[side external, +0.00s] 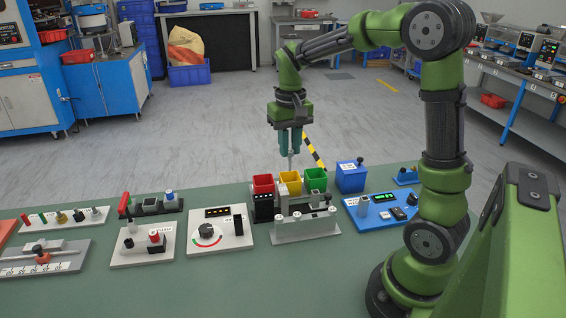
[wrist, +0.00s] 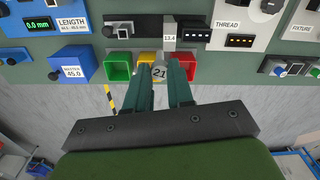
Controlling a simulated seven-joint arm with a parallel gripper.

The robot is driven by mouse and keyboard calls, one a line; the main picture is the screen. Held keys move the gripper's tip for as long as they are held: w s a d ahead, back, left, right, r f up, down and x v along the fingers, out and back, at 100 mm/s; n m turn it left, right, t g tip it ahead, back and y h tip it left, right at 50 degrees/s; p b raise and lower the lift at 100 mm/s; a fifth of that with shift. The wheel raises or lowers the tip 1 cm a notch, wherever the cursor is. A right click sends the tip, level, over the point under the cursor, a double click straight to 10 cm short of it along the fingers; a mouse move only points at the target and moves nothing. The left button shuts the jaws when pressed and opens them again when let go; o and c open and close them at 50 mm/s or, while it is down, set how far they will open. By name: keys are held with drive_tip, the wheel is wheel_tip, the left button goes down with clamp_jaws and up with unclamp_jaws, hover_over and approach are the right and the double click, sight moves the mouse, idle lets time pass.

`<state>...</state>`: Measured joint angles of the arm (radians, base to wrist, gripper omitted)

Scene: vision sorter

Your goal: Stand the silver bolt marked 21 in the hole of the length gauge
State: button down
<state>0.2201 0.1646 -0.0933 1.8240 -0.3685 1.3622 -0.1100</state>
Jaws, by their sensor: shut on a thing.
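My gripper (side external: 290,152) is shut on the silver bolt marked 21 (side external: 291,162) and holds it upright above the coloured bins. In the wrist view the bolt's round head, marked 21 (wrist: 159,72), shows between the teal fingers of my gripper (wrist: 162,82). The length gauge (side external: 382,211) is a blue box with a green display, on the bench to the right of my gripper. In the wrist view the length gauge (wrist: 70,24) is at the top left, its display reading 0.0 mm. I cannot clearly make out its hole.
Red (side external: 263,183), yellow (side external: 290,182) and green (side external: 316,179) bins stand below my gripper. A blue box labelled 45.0 (wrist: 72,66) stands between the bins and the length gauge. A grey stand (side external: 306,229) with several silver pieces is in front. The thread gauge (side external: 220,235) is further left.

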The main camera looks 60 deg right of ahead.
drive_tip(key=s+d+r+m, duration=0.1)
drive_tip(key=s+d+m, duration=0.1)
drive_tip(key=s+d, duration=0.7)
drive_tip(key=s+f, duration=0.7)
drive_tip(key=s, duration=0.2)
drive_tip(key=shift+a+f, duration=0.2)
drive_tip(key=shift+f, duration=1.8)
idle(0.7)
drive_tip(key=c, duration=0.9)
unclamp_jaws()
drive_tip(key=shift+o, duration=0.3)
drive_tip(key=o, duration=0.3)
drive_tip(key=shift+o, duration=0.2)
